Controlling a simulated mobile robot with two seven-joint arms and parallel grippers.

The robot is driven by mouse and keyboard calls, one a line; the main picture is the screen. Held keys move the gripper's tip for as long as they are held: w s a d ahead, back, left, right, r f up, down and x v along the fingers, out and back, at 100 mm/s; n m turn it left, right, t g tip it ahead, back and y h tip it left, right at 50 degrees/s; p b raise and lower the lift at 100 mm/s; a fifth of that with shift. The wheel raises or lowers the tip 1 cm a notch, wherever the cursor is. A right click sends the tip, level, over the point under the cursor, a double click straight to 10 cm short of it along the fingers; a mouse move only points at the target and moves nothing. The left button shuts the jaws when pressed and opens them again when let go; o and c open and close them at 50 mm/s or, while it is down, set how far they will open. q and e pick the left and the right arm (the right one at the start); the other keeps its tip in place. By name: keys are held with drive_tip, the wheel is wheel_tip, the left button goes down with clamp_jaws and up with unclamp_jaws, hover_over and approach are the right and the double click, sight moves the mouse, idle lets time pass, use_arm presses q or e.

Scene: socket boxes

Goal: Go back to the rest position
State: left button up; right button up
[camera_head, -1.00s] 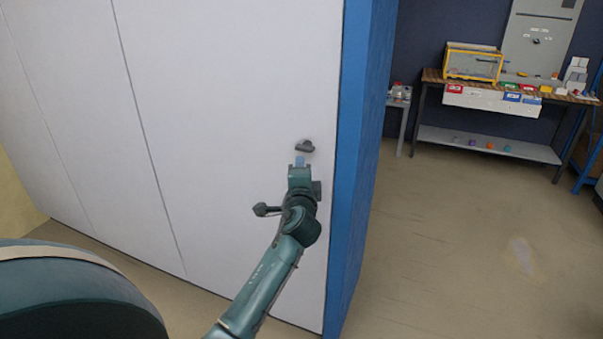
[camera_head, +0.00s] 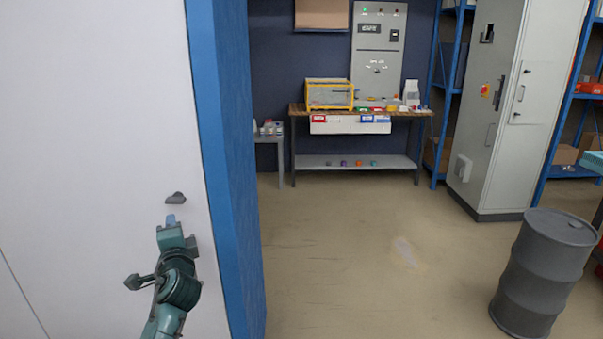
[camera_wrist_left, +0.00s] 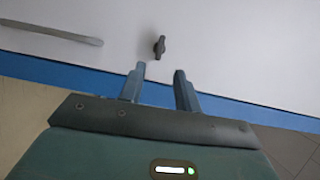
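My left gripper (camera_head: 172,222) is in front of a white panel (camera_head: 95,110) at the left of the head view, just below a small dark knob (camera_head: 176,198). In the left wrist view its two fingers (camera_wrist_left: 158,84) stand apart with nothing between them. The knob (camera_wrist_left: 160,46) shows just beyond the fingertips, not between them; whether a finger touches the panel is hard to tell. My right gripper is in neither view.
A blue edge post (camera_head: 230,170) borders the panel. Open floor (camera_head: 340,250) lies to its right. A grey drum (camera_head: 545,272) stands at the right, a tall grey cabinet (camera_head: 500,110) behind it. A workbench (camera_head: 355,123) with a yellow-framed case (camera_head: 329,94) stands at the back.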

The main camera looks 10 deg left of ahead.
use_arm(q)
drive_tip(key=s+d+f+n+g+h, duration=0.1)
drive_tip(key=s+d+f+h, duration=0.3)
drive_tip(key=s+d+f, duration=0.4)
drive_tip(key=s+d+f+n+h, duration=0.1)
drive_tip(key=s+d+f+h, duration=0.35)
drive_tip(key=f, duration=0.55)
drive_tip(key=s+d+f+n+g+h, duration=0.1)
drive_tip(key=s+d+f+n+h, duration=0.1)
drive_tip(key=s+d, duration=0.4)
drive_tip(key=s+d+f+n+g+h, duration=0.2)
drive_tip(key=s+d+f+n, duration=0.2)
drive_tip(key=s, duration=0.6)
drive_tip(key=shift+s+d+f+h, duration=0.3)
drive_tip(key=shift+d+f, duration=0.45)
drive_tip(key=shift+d, duration=0.5)
